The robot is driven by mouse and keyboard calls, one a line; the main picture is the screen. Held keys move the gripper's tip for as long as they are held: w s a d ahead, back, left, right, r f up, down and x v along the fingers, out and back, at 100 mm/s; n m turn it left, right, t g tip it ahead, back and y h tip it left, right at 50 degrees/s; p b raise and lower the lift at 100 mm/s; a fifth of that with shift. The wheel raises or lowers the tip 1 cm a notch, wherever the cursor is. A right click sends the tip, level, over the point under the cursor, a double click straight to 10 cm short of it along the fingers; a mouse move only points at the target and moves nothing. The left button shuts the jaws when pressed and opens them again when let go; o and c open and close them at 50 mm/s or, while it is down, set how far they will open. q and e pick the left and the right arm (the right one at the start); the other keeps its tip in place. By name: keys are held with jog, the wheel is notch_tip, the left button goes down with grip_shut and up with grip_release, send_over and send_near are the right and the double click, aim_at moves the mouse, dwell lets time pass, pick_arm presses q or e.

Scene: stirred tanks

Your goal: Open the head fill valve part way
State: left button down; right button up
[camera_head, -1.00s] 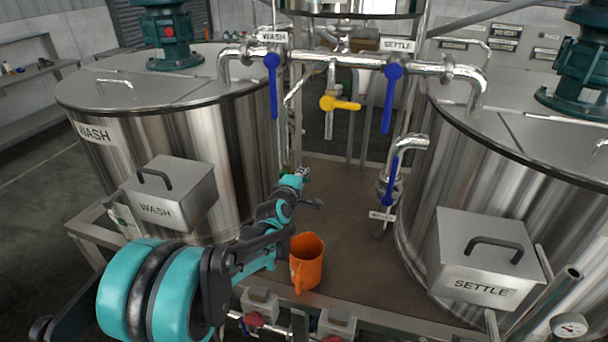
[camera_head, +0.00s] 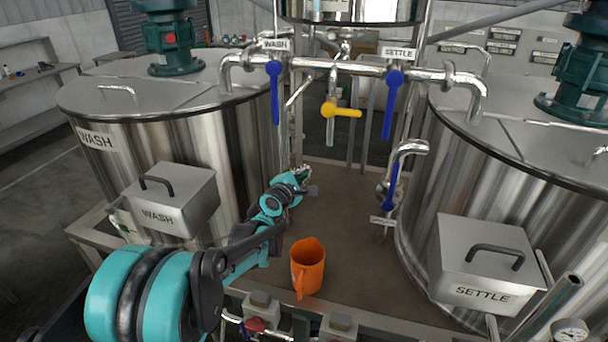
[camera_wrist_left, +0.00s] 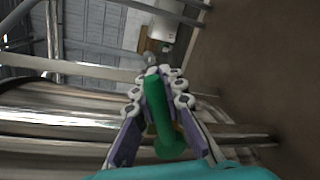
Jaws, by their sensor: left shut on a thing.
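My left gripper (camera_head: 303,172) reaches in between the WASH tank and the middle pipework, low beside the WASH tank's wall. In the left wrist view its fingers (camera_wrist_left: 161,82) are closed around a green lever handle (camera_wrist_left: 158,112), which lies lengthwise between them. The handle's valve body is mostly hidden, and no label on it can be read. In the head view the handle is hidden by the gripper. My right gripper is not in view.
The WASH tank (camera_head: 180,130) and SETTLE tank (camera_head: 500,190) flank the gap.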

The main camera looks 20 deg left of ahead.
pick_arm(q)
jog(key=shift+a+r+n, duration=0.1)
jog(key=shift+r+n, duration=0.05)
jog(key=shift+n, duration=0.15)
jog(key=c, duration=1.7)
grip_release()
jog(key=v, duration=1.2)
jog(key=shift+s, duration=0.1)
